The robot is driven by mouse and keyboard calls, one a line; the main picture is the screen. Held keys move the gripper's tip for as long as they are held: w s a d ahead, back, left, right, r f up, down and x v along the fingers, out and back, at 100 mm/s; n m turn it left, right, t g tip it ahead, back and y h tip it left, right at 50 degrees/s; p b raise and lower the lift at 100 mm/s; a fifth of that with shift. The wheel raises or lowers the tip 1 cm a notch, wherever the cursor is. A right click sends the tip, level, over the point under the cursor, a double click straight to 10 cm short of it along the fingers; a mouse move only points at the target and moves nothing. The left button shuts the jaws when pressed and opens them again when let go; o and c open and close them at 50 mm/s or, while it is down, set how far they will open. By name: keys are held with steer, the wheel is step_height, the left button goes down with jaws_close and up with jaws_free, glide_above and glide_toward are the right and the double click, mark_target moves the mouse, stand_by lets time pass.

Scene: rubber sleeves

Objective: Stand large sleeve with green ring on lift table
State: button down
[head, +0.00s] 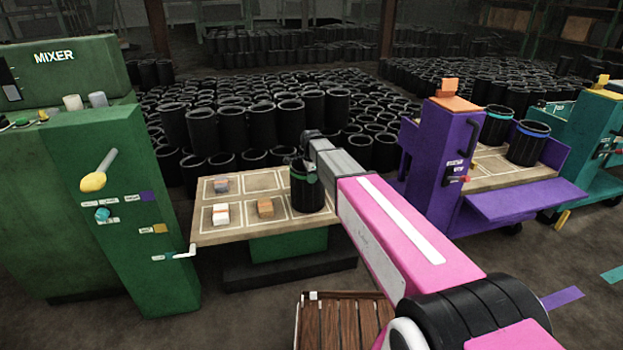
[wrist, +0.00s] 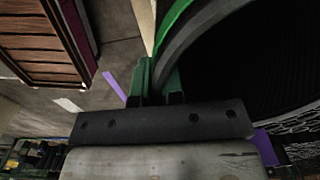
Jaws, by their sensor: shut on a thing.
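A large black sleeve with a green ring at its top (head: 307,192) is upright at the right front of a wooden table with marked squares and a green base (head: 238,234), which looks like the lift table. I cannot tell whether its bottom touches the table top. My gripper (head: 302,163) is at the sleeve's rim, at the end of my pink and grey arm. In the wrist view my green fingers (wrist: 159,84) are shut on the wall of the sleeve (wrist: 205,45), whose green edge and dark inside show. The sleeve's lower part is out of the wrist view.
Small blocks (head: 265,207) lie on the table's other squares. A green mixer (head: 70,180) stands left, a purple cart (head: 440,150) with blue- and green-ringed sleeves (head: 528,145) right. Black sleeves (head: 260,110) crowd behind. A slatted wooden pallet (head: 340,320) lies in front.

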stand_by(0.3)
steer(key=c, duration=1.2)
jaws_free()
steer(key=shift+f, duration=0.1)
steer(key=shift+c, duration=0.2)
step_height(320, 180, up, 12)
steer(key=s+d+f+n, duration=0.7)
steer(key=s+d, duration=0.4)
steer(key=s, duration=0.2)
steer(key=s+d+f+n, duration=0.7)
steer(key=s+d+f, duration=0.2)
steer(key=s, duration=0.5)
steer(key=shift+s+d+f+n, duration=0.2)
steer(key=shift+d+n, duration=0.2)
steer(key=shift+d, duration=0.75)
